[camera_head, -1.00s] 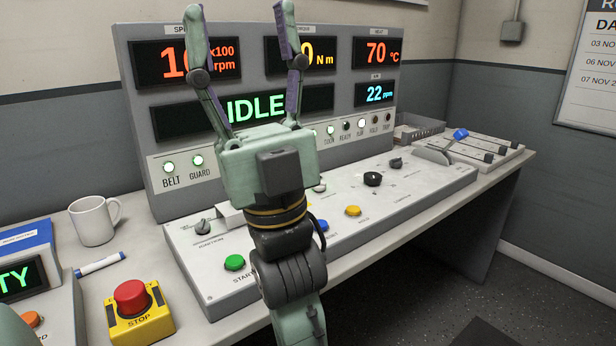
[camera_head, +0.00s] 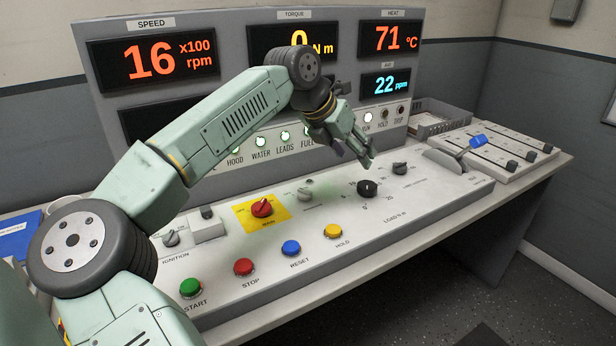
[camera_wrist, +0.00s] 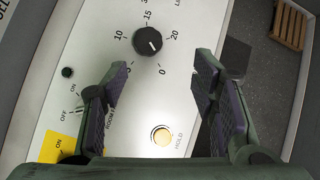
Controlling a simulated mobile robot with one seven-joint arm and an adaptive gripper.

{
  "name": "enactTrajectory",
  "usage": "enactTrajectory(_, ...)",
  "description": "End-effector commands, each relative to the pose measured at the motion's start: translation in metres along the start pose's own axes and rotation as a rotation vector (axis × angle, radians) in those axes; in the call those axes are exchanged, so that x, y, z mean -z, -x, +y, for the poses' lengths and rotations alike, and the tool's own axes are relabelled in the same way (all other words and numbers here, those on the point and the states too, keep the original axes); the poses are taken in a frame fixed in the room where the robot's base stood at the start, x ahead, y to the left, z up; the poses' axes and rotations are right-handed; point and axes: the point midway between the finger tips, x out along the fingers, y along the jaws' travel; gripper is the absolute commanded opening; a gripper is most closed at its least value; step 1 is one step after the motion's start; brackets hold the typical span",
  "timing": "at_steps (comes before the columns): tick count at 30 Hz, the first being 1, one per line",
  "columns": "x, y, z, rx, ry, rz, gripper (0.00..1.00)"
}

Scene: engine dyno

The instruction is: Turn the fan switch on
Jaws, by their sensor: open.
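The fan switch (camera_head: 305,191) is a small switch on the sloped console in the head view, between the red main switch and the black load dial. In the wrist view, a label partly reading "ROOM F" and OFF/ON marks lie beside my left finger. That finger hides part of this area, and I cannot tell the switch's setting. My gripper (camera_head: 353,150) is open and empty above the console, near the load dial.
The load dial (camera_head: 368,188) stands close to my gripper. The red main switch (camera_head: 262,208) is left of the fan switch. Start (camera_head: 191,287), stop (camera_head: 244,266), reset (camera_head: 291,247) and hold (camera_head: 333,231) buttons line the front. The display panel (camera_head: 232,48) rises behind.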

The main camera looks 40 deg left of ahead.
Motion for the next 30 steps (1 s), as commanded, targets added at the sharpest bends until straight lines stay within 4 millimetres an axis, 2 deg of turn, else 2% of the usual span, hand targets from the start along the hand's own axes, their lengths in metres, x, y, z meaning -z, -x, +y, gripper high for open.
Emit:
enactTrajectory(1, 0.021, 0.015, 0.031, -0.082, 0.029, 0.063, 0.53)
enactTrajectory(3, 0.044, 0.031, 0.06, -0.159, 0.062, 0.133, 0.53)
enactTrajectory(6, 0.066, 0.046, 0.083, -0.222, 0.094, 0.195, 0.53)
enactTrajectory(9, 0.075, 0.047, 0.092, -0.244, 0.107, 0.218, 0.53)
enactTrajectory(11, 0.079, 0.041, 0.094, -0.246, 0.108, 0.221, 0.53)
enactTrajectory(24, 0.095, -0.035, 0.11, -0.24, 0.105, 0.218, 0.53)
enactTrajectory(30, 0.097, -0.049, 0.114, -0.241, 0.105, 0.215, 0.53)
